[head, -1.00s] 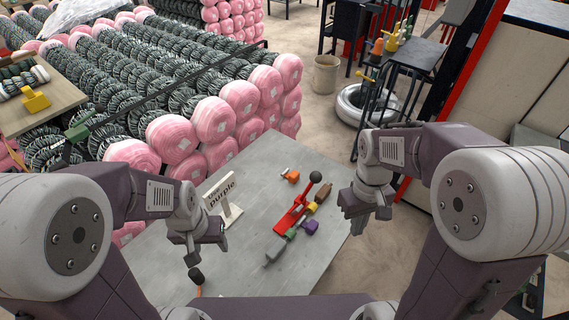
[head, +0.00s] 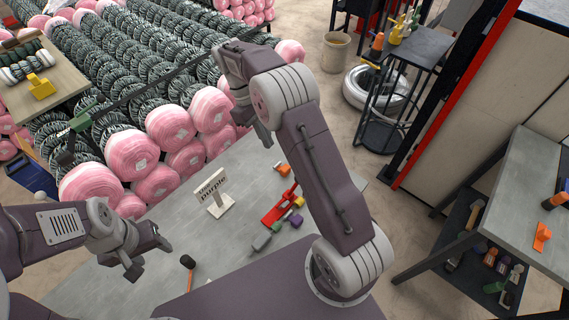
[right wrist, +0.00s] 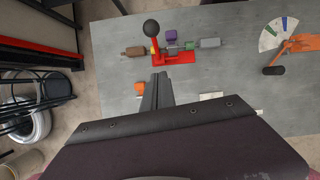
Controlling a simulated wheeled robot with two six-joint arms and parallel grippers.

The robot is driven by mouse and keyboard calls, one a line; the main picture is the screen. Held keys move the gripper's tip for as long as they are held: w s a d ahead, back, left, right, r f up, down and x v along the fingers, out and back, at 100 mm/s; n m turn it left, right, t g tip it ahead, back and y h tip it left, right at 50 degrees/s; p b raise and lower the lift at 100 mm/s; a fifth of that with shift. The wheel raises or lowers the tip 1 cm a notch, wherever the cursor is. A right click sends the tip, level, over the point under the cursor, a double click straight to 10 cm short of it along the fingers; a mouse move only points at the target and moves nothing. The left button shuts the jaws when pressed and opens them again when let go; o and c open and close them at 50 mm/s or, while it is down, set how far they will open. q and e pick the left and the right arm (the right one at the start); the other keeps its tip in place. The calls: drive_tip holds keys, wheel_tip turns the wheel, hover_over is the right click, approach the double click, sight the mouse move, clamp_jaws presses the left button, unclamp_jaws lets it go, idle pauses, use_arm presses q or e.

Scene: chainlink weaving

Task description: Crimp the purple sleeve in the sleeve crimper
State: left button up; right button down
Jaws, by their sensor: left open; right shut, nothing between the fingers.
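The red sleeve crimper (head: 277,212) stands on the grey table. In the right wrist view the crimper (right wrist: 175,58) shows its lever with a black ball knob (right wrist: 151,28). A small purple block (head: 296,220), apparently the purple sleeve, lies close beside it; it also shows in the right wrist view (right wrist: 171,35). I cannot tell whether it touches the crimper. My right gripper (head: 266,138) is shut and empty, above the table's far side; its fingers also show in the right wrist view (right wrist: 157,92). My left gripper (head: 148,256) is open and empty over the table's left part.
A sign reading "purple" (head: 212,194) stands left of the crimper. Orange (right wrist: 145,88), brown (right wrist: 133,51), green (right wrist: 188,46) and grey (right wrist: 210,43) pieces lie around it. Pink-ended rolls (head: 170,125) border the table.

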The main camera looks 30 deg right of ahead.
drive_tip(key=s+d+f+p, duration=0.3)
drive_tip(key=s+f, duration=0.3)
drive_tip(key=f, duration=0.2)
drive_tip(key=shift+s+d+f+p, duration=0.35)
drive_tip(key=shift+s+d+p, duration=0.05)
drive_tip(key=shift+p, duration=0.05)
drive_tip(key=shift+w, duration=0.1)
